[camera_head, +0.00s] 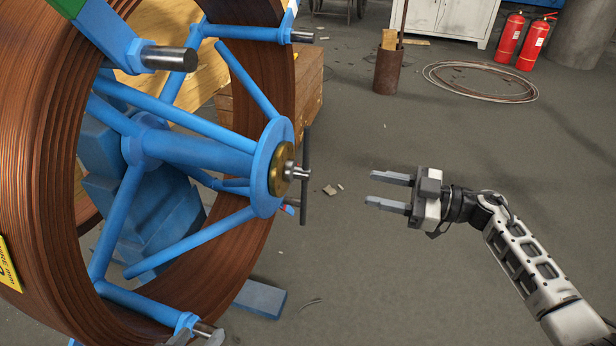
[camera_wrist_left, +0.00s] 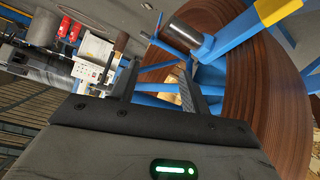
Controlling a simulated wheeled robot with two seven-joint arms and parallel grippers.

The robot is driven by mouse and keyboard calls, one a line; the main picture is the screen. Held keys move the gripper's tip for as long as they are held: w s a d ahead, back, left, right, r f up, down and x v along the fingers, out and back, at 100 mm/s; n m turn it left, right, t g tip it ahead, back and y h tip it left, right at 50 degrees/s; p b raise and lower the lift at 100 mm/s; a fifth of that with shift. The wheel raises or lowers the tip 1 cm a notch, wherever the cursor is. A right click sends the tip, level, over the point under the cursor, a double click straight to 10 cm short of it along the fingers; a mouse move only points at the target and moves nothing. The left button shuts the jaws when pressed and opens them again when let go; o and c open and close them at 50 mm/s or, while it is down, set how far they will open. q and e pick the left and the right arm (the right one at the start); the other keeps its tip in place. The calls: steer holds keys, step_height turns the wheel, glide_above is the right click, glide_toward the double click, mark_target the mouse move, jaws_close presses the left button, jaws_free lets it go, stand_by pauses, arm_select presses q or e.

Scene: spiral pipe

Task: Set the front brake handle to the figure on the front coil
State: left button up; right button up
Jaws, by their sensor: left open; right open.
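The front coil (camera_head: 40,190) is a large brown copper-coloured winding on a blue spoked reel at the left. A yellow label (camera_head: 8,265) on it is cut by the picture edge; its figure is unreadable. The reel's hub (camera_head: 272,165) has a brass disc and a metal shaft end. A dark upright bar (camera_head: 305,175), apparently the brake handle, stands at the shaft end. My right gripper (camera_head: 378,189) is open and empty, pointing at the bar, apart from it. In the left wrist view my left gripper (camera_wrist_left: 158,88) is open and empty near the blue reel.
A wooden crate (camera_head: 305,95) stands behind the reel. A rusty tube (camera_head: 387,72), a wire loop (camera_head: 480,82), a white cabinet (camera_head: 450,18) and red extinguishers (camera_head: 533,45) are at the back. A blue block (camera_head: 260,298) lies below the reel. The middle floor is mostly clear.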

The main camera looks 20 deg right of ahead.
mark_target(311, 175)
steer(key=b+x, duration=0.2)
steer(key=x, duration=1.2)
steer(key=shift+a+r, duration=0.1)
steer(key=shift+a, duration=0.05)
arm_select(q)
steer(key=shift+w+d+r+t+h, duration=0.1)
steer(key=shift+d+r+t+h, duration=0.15)
steer(key=shift+r, duration=0.2)
steer(key=shift+w+d+r+t+h, duration=0.1)
steer(key=shift+r+t+h, duration=0.05)
steer(key=shift+r+t, duration=0.25)
arm_select(e)
steer(key=shift+w, duration=0.1)
arm_select(q)
steer(key=shift+s, duration=0.1)
arm_select(e)
jaws_close()
